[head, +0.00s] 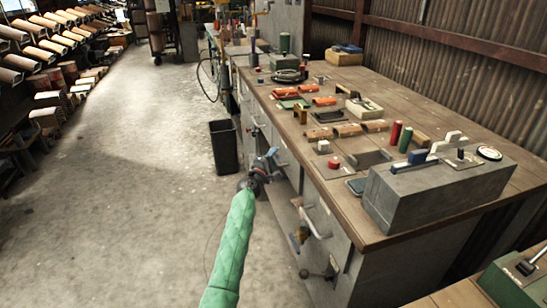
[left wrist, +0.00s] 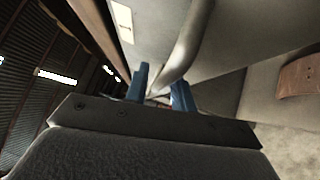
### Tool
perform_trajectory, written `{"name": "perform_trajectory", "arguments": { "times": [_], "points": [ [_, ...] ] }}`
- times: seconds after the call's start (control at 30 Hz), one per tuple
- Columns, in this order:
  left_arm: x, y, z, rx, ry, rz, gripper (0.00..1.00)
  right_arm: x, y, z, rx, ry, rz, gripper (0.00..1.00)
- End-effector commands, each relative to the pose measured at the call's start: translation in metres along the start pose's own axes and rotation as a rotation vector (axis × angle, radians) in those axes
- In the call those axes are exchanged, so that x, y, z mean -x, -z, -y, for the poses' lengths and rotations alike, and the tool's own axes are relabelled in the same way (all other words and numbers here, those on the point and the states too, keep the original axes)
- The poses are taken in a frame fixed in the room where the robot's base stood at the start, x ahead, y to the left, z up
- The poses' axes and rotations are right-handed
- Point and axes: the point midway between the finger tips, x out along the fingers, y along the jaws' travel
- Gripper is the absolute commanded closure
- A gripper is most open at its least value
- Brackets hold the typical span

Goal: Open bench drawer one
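The wooden-topped bench (head: 385,215) stands on the right in the head view, with grey drawer fronts along its left side. My left gripper (head: 268,162), at the end of the green-sleeved arm, is beside that front. In the left wrist view, a curved pale metal handle (left wrist: 190,42) on a grey drawer front (left wrist: 245,35) runs down between my left gripper's blue fingers (left wrist: 160,88). The fingers stand apart on either side of it; firm contact on both sides does not show. Which drawer is number one cannot be read. My right gripper is not in view.
A grey metal box (head: 435,190) sits on the bench's near end. Tools and small parts cover the top. A dark bin (head: 224,147) stands on the floor beyond my gripper. Other hardware (head: 318,222) juts from the lower bench front. The concrete floor (head: 130,190) to the left is clear.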

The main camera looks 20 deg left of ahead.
Motion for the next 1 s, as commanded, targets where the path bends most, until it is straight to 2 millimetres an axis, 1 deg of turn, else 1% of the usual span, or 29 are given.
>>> {"name": "perform_trajectory", "arguments": {
  "times": [0.03,0.1,0.13,0.4,0.57,0.67,0.83,0.87,0.9,1.0],
  "points": [
    [0.0,0.0,0.0,0.0,0.0,0.0,0.85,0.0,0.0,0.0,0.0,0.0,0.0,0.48],
    [0.0,0.0,0.0,0.0,0.0,0.0,0.99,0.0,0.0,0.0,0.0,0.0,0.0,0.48],
    [0.0,0.0,0.0,0.0,0.0,0.0,1.0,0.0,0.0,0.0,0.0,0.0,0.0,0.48],
    [0.002,0.001,0.0,0.0,0.001,0.0,1.0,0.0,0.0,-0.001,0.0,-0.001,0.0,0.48],
    [0.01,0.01,-0.001,-0.002,0.001,0.0,1.0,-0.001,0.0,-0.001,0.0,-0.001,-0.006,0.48],
    [0.021,0.021,-0.004,-0.003,0.002,-0.001,1.0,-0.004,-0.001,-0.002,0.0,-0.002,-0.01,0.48],
    [0.048,0.048,-0.011,-0.005,0.002,-0.001,1.0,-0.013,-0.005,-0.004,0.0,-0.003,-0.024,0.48],
    [0.054,0.054,-0.012,-0.005,0.003,-0.001,1.0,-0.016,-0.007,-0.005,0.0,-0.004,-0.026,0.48],
    [0.062,0.062,-0.013,-0.004,0.003,-0.001,1.0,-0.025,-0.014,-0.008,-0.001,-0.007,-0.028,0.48],
    [0.081,0.081,-0.019,-0.005,0.003,-0.001,1.0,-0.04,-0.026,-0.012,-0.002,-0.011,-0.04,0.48]
  ]
}}
